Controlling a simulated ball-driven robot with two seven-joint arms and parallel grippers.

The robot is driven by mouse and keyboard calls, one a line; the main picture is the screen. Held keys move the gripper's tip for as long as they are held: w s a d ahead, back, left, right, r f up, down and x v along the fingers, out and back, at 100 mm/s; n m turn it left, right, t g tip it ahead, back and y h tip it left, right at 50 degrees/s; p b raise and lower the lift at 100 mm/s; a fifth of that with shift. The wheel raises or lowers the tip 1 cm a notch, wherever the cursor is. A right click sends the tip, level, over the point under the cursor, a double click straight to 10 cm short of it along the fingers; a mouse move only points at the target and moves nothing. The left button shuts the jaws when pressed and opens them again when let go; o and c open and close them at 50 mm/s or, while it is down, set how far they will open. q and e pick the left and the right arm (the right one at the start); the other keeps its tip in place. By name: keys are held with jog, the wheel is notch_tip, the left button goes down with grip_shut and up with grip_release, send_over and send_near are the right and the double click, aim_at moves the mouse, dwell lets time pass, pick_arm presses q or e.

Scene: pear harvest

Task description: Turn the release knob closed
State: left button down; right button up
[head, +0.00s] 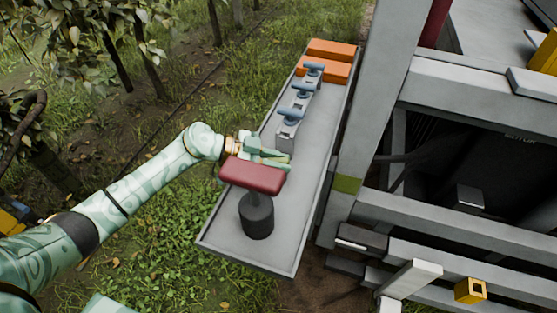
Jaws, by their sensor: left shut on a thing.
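The release knob (252,176) is a red bar-shaped handle on a dark round post and base (257,216). It stands at the near end of a grey tray-like shelf (228,240). The bar lies roughly left to right in the head view. My left gripper (277,160) reaches in from the left and is shut at the far side of the red bar. The bar hides part of the fingers, so the exact contact is not visible. My right gripper is out of view.
Several small grey blocks with blue levers (290,116) stand on the shelf beyond the knob. Two orange blocks (332,49) lie at its far end. A grey metal frame (375,120) rises close on the right. Leafy trees (130,40) and grass lie left.

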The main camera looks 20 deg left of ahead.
pick_arm(q)
jog(key=m+g+b, duration=0.2)
jog(key=m+g, duration=0.1)
jog(key=shift+f+g+h, duration=0.2)
jog(key=shift+g+h, duration=0.1)
jog(key=shift+h, duration=0.1)
jog(key=shift+s+r+m+g+b, duration=0.1)
jog(key=shift+s+m+g+b, duration=0.05)
jog(key=shift+m+g+b, duration=0.5)
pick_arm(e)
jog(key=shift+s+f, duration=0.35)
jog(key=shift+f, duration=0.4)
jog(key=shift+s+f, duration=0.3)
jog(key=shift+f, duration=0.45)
pick_arm(q)
jog(key=shift+g, duration=0.25)
jog(key=shift+r, duration=0.1)
jog(key=c, duration=1.3)
grip_release()
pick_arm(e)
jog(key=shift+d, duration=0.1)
pick_arm(q)
jog(key=shift+a, duration=0.1)
jog(key=v, duration=1.6)
jog(key=shift+s+a+p, duration=0.1)
jog(key=shift+p, duration=0.25)
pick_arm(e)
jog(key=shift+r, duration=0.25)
